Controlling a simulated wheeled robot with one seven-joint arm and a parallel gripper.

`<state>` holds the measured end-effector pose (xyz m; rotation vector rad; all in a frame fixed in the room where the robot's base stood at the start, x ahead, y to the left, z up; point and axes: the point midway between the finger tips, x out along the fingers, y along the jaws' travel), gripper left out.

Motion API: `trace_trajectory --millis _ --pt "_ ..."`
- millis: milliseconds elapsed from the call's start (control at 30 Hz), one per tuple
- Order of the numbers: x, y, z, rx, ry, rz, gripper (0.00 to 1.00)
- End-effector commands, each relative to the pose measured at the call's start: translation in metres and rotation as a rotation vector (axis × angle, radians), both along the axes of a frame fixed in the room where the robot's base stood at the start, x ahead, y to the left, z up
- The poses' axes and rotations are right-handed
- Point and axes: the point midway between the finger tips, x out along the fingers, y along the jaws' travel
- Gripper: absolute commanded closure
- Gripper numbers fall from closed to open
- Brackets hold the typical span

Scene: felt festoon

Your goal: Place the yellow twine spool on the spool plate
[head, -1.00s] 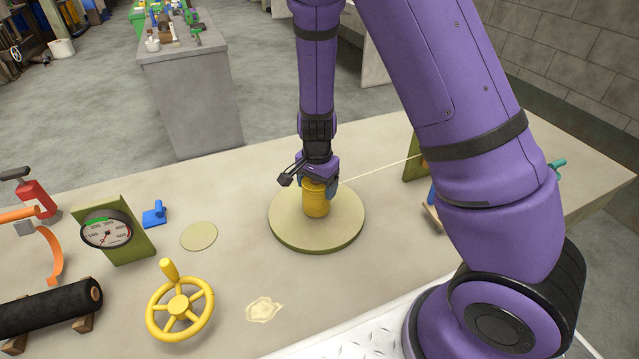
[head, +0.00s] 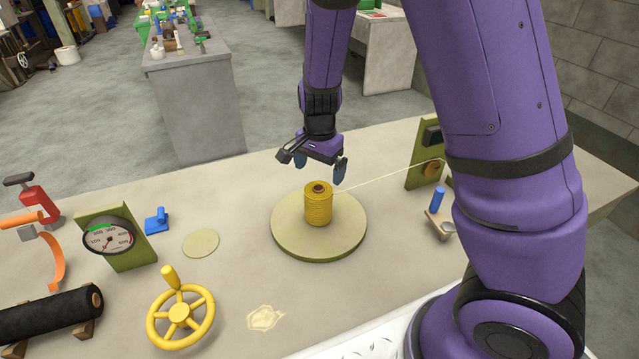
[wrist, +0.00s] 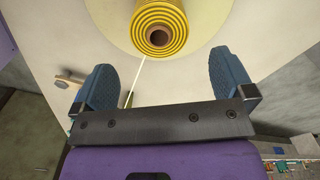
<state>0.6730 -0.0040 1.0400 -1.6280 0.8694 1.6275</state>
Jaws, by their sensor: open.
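The yellow twine spool (head: 318,206) stands upright near the middle of the round spool plate (head: 345,238) on the bench. A strand of twine runs from it to the right. In the wrist view the spool's ringed top (wrist: 158,38) shows beyond my fingers, with the pale plate (wrist: 205,18) under it. My gripper (head: 321,166) is open and empty, above and behind the spool, apart from it. In the wrist view its two blue fingers (wrist: 163,80) are spread wide with nothing between them but the strand below.
A green bracket (head: 425,168) takes the strand at the right, near a blue-handled item (head: 437,200). A yellow handwheel (head: 180,315), a gauge (head: 108,240), a black roll (head: 45,312) and a red clamp-like tool (head: 38,205) stand at the left.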

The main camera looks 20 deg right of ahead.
Motion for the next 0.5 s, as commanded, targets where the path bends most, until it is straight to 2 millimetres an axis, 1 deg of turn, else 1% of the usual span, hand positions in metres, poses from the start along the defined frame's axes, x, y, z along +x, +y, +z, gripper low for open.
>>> trace_trajectory --millis 33,200,300,500 --pt "0.000 0.001 0.009 0.001 -0.004 0.003 0.00" --pt "0.000 0.000 0.030 0.001 -0.001 0.001 0.00" --pt "0.000 0.000 0.036 0.000 0.000 0.002 0.00" --pt "-0.001 -0.001 0.041 0.005 -0.002 0.005 0.00"
